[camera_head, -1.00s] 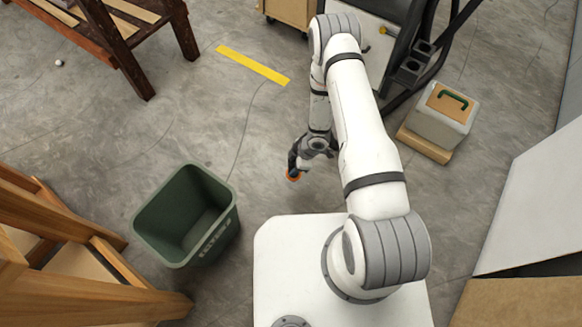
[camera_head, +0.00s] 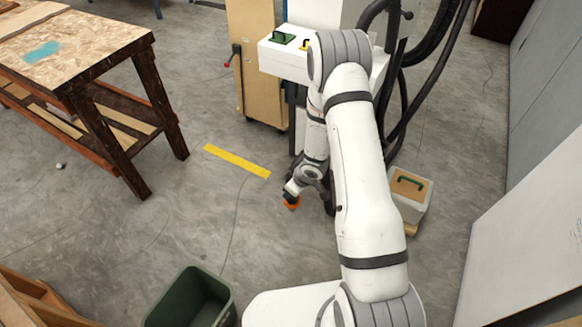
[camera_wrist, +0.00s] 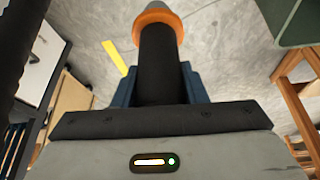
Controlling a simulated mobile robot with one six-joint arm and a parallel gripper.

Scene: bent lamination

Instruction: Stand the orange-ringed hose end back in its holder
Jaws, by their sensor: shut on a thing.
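My gripper (camera_head: 291,193) hangs over the grey floor in the middle of the head view. It is shut on the black hose end (camera_wrist: 158,62), whose orange ring (camera_head: 291,204) shows just below the fingers. In the wrist view the blue fingers of my gripper (camera_wrist: 158,85) stand on either side of the black tube. The orange ring (camera_wrist: 158,20) is beyond the fingertips, with a grey tip past it. I cannot make out the holder in either view; my arm covers part of the machine area.
A white machine (camera_head: 285,60) with black hoses (camera_head: 405,100) stands behind my arm. A box with a green handle (camera_head: 410,195) is right of the arm. A green bin (camera_head: 190,300) is at lower left, a wooden workbench (camera_head: 80,50) at upper left. Floor around the yellow strip (camera_head: 237,161) is clear.

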